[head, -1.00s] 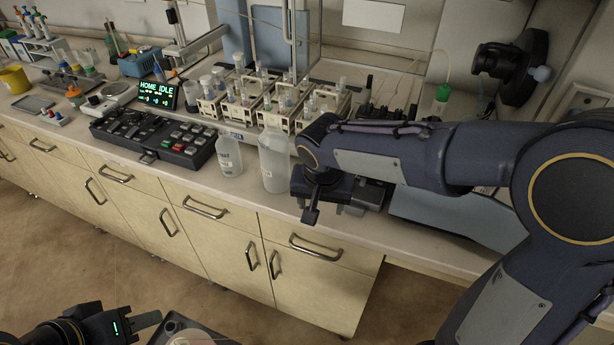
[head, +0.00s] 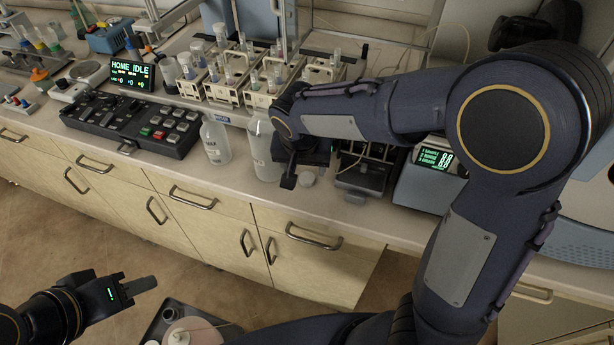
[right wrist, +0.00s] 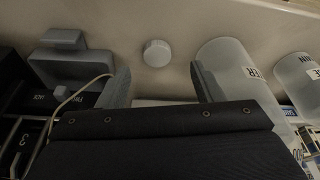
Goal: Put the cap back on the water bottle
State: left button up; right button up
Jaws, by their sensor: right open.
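The white round cap (head: 306,180) lies on the counter, to the right of the water bottle. In the right wrist view, the cap (right wrist: 157,53) is ahead of the fingertips and roughly centred between them. The tall translucent water bottle (head: 261,152) stands upright beside my right gripper, partly hidden by it; it also shows in the right wrist view (right wrist: 228,62), with a label ending in "ER". My right gripper (head: 292,172) is open and empty above the counter (right wrist: 158,80). My left gripper (head: 140,287) is low over the floor; its finger gap is not clear.
A smaller labelled bottle (head: 215,141) stands left of the water bottle. A dark device (head: 362,176) sits right of the cap. Tube racks (head: 245,88) stand behind, and a keypad panel (head: 132,122) lies further left. The counter's front strip is mostly clear.

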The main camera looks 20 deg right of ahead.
aim_at(307, 178)
jog(key=x, duration=0.5)
jog(key=shift+w+d+f, duration=0.1)
jog(key=shift+w+d, duration=0.05)
jog(key=shift+d, duration=0.15)
jog(key=shift+c, duration=0.4)
jog(key=c, duration=1)
